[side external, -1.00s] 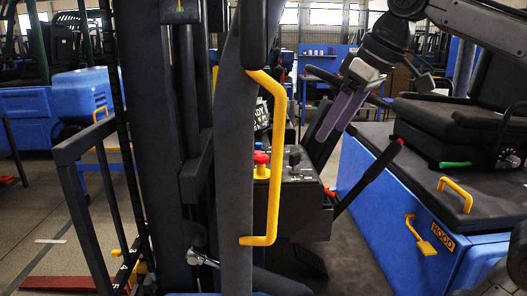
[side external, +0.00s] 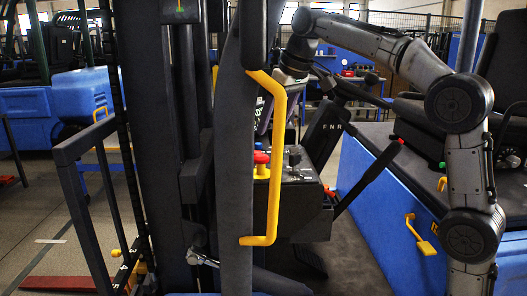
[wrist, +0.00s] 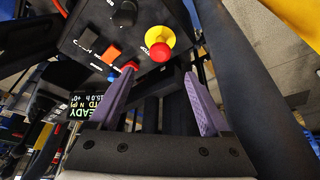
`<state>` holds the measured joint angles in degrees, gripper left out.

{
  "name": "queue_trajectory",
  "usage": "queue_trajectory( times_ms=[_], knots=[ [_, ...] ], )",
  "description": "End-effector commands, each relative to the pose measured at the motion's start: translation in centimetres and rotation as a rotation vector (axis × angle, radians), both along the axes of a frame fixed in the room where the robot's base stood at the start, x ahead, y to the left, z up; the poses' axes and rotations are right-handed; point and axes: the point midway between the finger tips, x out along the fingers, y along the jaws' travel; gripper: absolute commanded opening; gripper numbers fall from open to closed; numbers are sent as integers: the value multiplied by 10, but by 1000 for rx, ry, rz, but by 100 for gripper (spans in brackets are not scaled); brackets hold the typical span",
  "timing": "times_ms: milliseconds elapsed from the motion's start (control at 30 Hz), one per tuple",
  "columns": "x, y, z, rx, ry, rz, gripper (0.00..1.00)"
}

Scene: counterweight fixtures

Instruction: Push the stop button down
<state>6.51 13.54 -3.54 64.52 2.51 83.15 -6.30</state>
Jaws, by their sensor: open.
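The stop button (side external: 261,157) is a red cap on a yellow base, on a dark control box beside the steering column. In the wrist view the stop button (wrist: 160,50) is a yellow disc with a red centre, just beyond and between my fingertips. My gripper (wrist: 160,73) is open with two purple fingers and nothing between them. It looks apart from the button, though the exact gap is hard to judge. In the side view the fingers are mostly hidden behind the grey post and yellow handle.
The control panel (wrist: 75,45) also carries a black knob (wrist: 124,14), an orange-red switch (wrist: 106,52) and a lit display (wrist: 85,106). A yellow grab handle (side external: 277,165) and a grey post (side external: 235,190) stand close by. A lever with a red tip (side external: 372,175) rises to the right.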

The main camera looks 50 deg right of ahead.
Motion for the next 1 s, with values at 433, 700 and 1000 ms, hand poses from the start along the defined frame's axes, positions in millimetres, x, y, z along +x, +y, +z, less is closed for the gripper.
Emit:
queue_trajectory(
  times_ms=[433, 700, 1000],
  knots=[
    [30, 0, -73, 0, 1, 1, 81],
    [35, 0, -86, 0, 0, 1, 81],
    [35, 0, -86, 0, 0, 1, 67]
  ],
)
